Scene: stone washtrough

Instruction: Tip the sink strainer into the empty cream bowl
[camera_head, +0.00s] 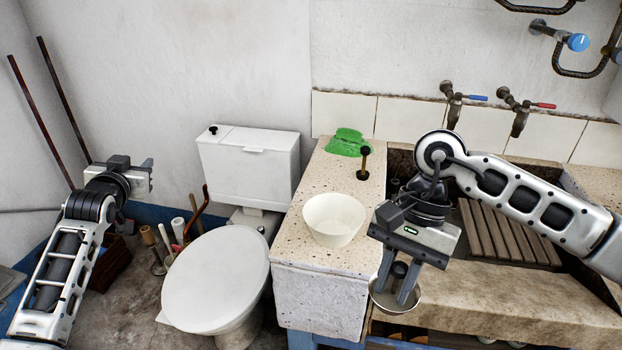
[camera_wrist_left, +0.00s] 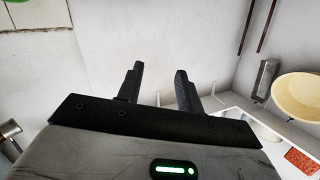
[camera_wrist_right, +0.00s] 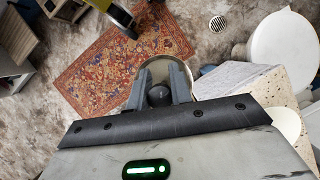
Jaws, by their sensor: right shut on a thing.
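The cream bowl (camera_head: 334,219) stands upright and empty on the speckled stone ledge left of the trough. My right gripper (camera_head: 399,290) is shut on the dark knob of the sink strainer (camera_head: 396,301), a shallow metal cup held in the air in front of the trough's front edge, right of the bowl and lower than it. The strainer also shows between the fingers in the right wrist view (camera_wrist_right: 143,82). What is inside it is hidden. My left gripper (camera_head: 149,175) is open and empty at the far left, away from the bowl. Its parted fingers show in the left wrist view (camera_wrist_left: 160,82).
A green cloth (camera_head: 347,142) and a dark-knobbed upright item (camera_head: 364,163) are behind the bowl. The trough holds a slatted wooden rack (camera_head: 505,232). Taps (camera_head: 459,98) hang above it. A white toilet (camera_head: 214,280) stands left of the ledge.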

